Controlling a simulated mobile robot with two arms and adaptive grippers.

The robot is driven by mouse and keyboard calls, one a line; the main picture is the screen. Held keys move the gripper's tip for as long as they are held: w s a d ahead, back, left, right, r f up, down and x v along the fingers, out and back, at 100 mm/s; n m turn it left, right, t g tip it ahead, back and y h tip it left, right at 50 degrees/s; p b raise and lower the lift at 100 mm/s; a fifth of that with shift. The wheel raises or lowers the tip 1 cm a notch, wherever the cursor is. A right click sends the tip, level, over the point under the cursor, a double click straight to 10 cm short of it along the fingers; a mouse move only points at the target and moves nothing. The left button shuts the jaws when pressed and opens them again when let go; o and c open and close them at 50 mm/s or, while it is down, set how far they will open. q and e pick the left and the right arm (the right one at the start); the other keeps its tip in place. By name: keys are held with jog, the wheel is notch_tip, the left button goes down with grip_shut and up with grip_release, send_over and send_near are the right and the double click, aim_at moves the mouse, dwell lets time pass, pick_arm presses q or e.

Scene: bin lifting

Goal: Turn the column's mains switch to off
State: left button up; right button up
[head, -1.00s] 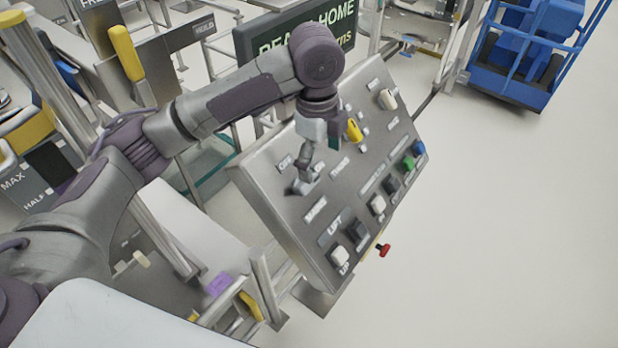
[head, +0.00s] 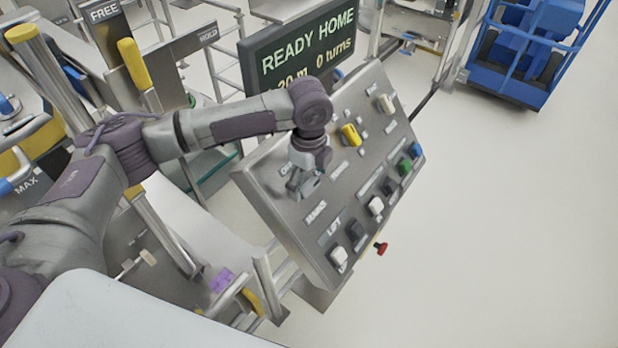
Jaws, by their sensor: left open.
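The control panel (head: 282,222) is a tilted grey plate with labelled switches. A label that seems to read MAINS (head: 316,212) is on its left part, with a partly covered label, perhaps OFF (head: 286,170), above it. My left gripper (head: 301,191) is open, pointing down at the panel between these labels. The mains switch itself is hidden behind the gripper, or too blurred to tell apart from it. I cannot tell whether the fingers touch it or which way it is turned. My right gripper is not in view.
A yellow selector (head: 350,135) and a white one (head: 386,103) are farther up the panel. Several push buttons run along its right edge, with a red knob (head: 381,248) below. A display (head: 305,50) reads READY HOME. A blue cart (head: 520,60) stands far right; the right floor is clear.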

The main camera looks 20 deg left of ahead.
pick_arm(q)
jog(key=shift+f, duration=0.8)
jog(key=c, duration=1.1)
jog(key=shift+c, duration=0.2)
